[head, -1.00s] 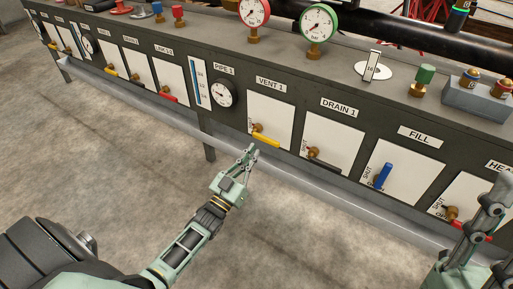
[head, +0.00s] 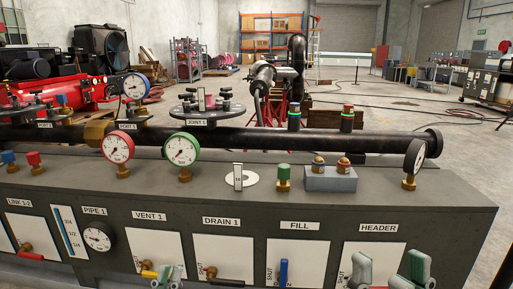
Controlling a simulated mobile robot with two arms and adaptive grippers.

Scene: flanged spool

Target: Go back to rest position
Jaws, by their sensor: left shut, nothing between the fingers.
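My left gripper (head: 168,274) is low in the head view, in front of the panel marked VENT 1, near its yellow lever (head: 150,274). It is shut and looks empty. I cannot tell if it touches the lever. My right gripper (head: 391,270) is at the bottom right, in front of the HEADER panel. Its two fingers stand apart with nothing seen between them. The rest of both arms is below the frame.
A dark bench (head: 455,222) with valve panels, gauges and a black pipe (head: 300,141) spans the front. The blue FILL lever (head: 283,273) points upright. Open floor (head: 475,150) lies beyond the bench at the right.

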